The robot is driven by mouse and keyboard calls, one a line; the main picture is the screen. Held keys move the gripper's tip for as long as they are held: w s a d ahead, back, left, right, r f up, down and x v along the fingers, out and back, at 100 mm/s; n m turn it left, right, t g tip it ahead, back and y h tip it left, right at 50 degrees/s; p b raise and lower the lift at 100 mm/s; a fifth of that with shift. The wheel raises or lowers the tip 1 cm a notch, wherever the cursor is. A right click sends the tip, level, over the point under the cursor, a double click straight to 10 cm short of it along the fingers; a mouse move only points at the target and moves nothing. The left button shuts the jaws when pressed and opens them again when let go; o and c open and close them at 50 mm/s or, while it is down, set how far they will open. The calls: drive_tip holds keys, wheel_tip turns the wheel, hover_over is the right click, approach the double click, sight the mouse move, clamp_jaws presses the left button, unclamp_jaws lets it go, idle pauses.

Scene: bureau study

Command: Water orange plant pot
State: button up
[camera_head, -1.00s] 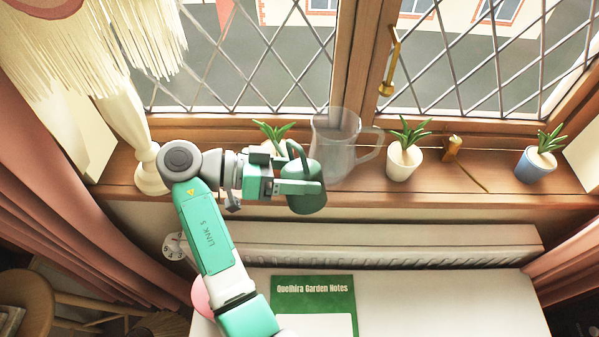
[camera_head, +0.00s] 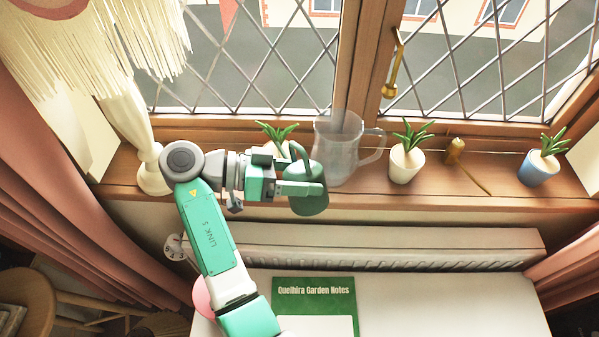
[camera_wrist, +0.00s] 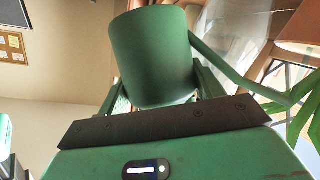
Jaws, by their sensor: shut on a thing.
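My gripper (camera_head: 300,188) is shut on a dark green watering can (camera_head: 311,201) and holds it in front of the window sill. The can also fills the upper middle of the wrist view (camera_wrist: 152,55). Behind my gripper, a potted plant (camera_head: 277,130) shows green leaves and a little of its pot; my gripper and the can hide most of that pot, and its colour is unclear there. In the wrist view, an orange-brown surface (camera_wrist: 300,28) shows at the upper right, with green leaves below it; it looks like an orange pot.
A clear glass pitcher (camera_head: 338,160) stands on the sill (camera_head: 215,192) just right of the can. Further right are a cream pot (camera_head: 405,165), a small brass item (camera_head: 455,151) and a blue pot (camera_head: 538,170). A lamp (camera_head: 150,178) stands at the left.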

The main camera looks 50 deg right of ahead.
drive_tip(key=shift+w+r+n+p, duration=0.1)
drive_tip(key=shift+r+n+p, duration=0.2)
drive_tip(key=shift+r+p, duration=0.45)
idle(2.2)
